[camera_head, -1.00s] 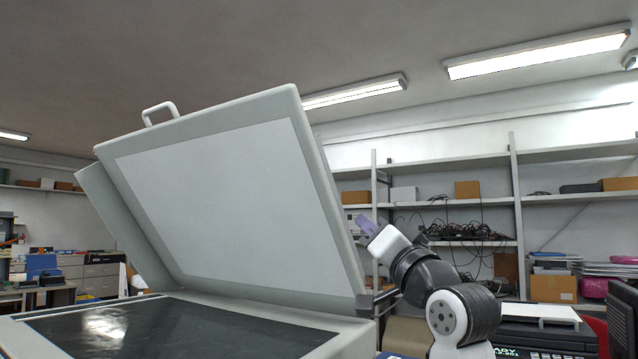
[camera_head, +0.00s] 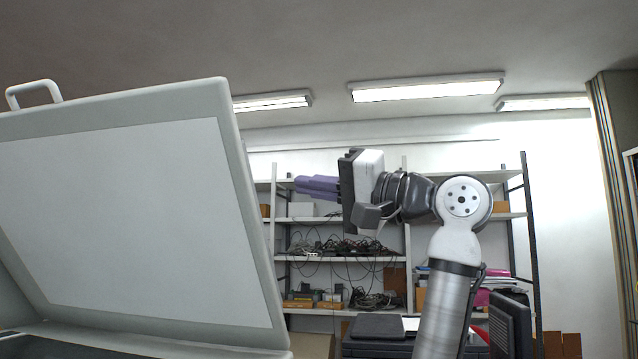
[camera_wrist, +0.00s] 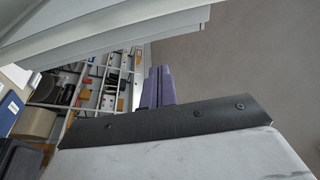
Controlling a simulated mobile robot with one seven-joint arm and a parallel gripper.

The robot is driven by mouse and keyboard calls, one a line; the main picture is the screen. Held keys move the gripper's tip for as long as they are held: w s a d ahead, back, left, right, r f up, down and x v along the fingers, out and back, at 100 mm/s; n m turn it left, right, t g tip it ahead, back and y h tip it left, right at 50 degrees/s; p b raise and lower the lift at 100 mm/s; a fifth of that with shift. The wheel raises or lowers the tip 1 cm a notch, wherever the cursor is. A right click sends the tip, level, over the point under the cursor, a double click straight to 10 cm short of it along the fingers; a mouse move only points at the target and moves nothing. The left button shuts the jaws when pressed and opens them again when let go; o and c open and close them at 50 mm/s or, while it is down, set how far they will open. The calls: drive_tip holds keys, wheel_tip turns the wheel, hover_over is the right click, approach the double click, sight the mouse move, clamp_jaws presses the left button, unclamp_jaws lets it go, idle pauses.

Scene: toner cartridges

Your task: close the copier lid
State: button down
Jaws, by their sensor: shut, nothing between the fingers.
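The copier lid (camera_head: 130,215) stands raised and tilted at the left of the head view, with its pale underside facing me. A handle (camera_head: 33,92) sits on its top edge at the upper left. My gripper (camera_head: 300,186) has purple fingers that are shut and empty. It points left, to the right of the lid's upper right edge, and appears apart from it. In the wrist view the purple fingers (camera_wrist: 158,88) point up, and the lid's layered edge (camera_wrist: 110,30) crosses the upper left. The copier's glass bed is almost wholly out of the head view.
Shelves (camera_head: 340,258) with cables and boxes stand along the back wall. A black printer (camera_head: 378,335) is low behind my arm, and a dark monitor (camera_head: 510,325) is at the lower right. The space above my gripper is clear.

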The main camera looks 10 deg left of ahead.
drive_tip(key=p+x, duration=0.2)
drive_tip(key=x, duration=0.4)
drive_tip(key=s+f, duration=0.2)
drive_tip(key=s, duration=0.1)
drive_tip(key=shift+s+a+f, duration=0.1)
drive_tip(key=shift+f, duration=0.15)
drive_tip(key=s+f+n+g+y+b, duration=0.1)
drive_tip(key=s+f+n+b, duration=0.3)
drive_tip(key=f+b, duration=0.3)
drive_tip(key=s+a+f+n+g+b, duration=0.1)
drive_tip(key=s+f+n+g+b, duration=0.1)
drive_tip(key=s+f+n+b, duration=0.2)
drive_tip(key=s+f+n+g+y+b, duration=0.1)
drive_tip(key=s+f+n+b, duration=0.3)
drive_tip(key=s+f+b, duration=0.3)
wheel_tip(320, 180, down, 8)
drive_tip(key=b, duration=0.5)
drive_tip(key=shift+s+r+y, duration=0.15)
drive_tip(key=shift+s+y, duration=0.15)
drive_tip(key=shift+s, duration=0.05)
drive_tip(key=shift+a+g, duration=0.2)
drive_tip(key=shift+g, duration=0.2)
